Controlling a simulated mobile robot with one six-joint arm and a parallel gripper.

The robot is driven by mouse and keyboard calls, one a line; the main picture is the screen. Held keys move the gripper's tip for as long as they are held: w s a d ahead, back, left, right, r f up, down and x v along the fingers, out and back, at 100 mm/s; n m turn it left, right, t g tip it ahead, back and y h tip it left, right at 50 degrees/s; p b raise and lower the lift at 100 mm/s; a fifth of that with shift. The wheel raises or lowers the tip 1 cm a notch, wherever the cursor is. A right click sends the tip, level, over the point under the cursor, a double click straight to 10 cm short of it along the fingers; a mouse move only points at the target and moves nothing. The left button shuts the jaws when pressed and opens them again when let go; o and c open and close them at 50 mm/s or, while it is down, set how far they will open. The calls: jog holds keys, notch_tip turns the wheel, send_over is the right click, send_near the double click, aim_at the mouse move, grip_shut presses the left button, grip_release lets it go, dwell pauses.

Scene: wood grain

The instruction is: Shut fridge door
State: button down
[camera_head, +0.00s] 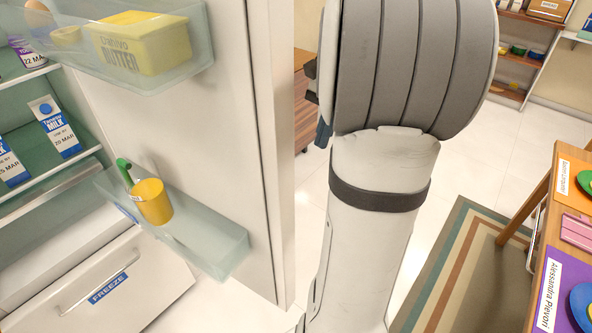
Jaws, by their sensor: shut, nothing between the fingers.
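The fridge door (235,125) stands open, with its inner face and door shelves turned toward the camera. Its upright edge is just left of my arm. The fridge interior (85,125) is exposed at the left, with milk cartons on a shelf and a drawer marked FREEZE (110,290) below. My arm fills the middle of the picture, to the right of the door edge. My gripper cannot be made out; it is out of view or hidden behind the arm. Whether any part of the arm touches the door cannot be told.
The upper door shelf (195,60) holds a yellow butter tub (145,42); the lower door shelf (225,250) holds a yellow cup (151,202). A table (540,195) with plates stands at right, beside a striped rug (465,265). Pale floor lies beyond my arm.

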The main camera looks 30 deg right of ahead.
jog(key=s+a+f+p, duration=0.1)
jog(key=a+f, duration=0.6)
jog(key=shift+s, duration=0.2)
jog(key=shift+f, duration=0.1)
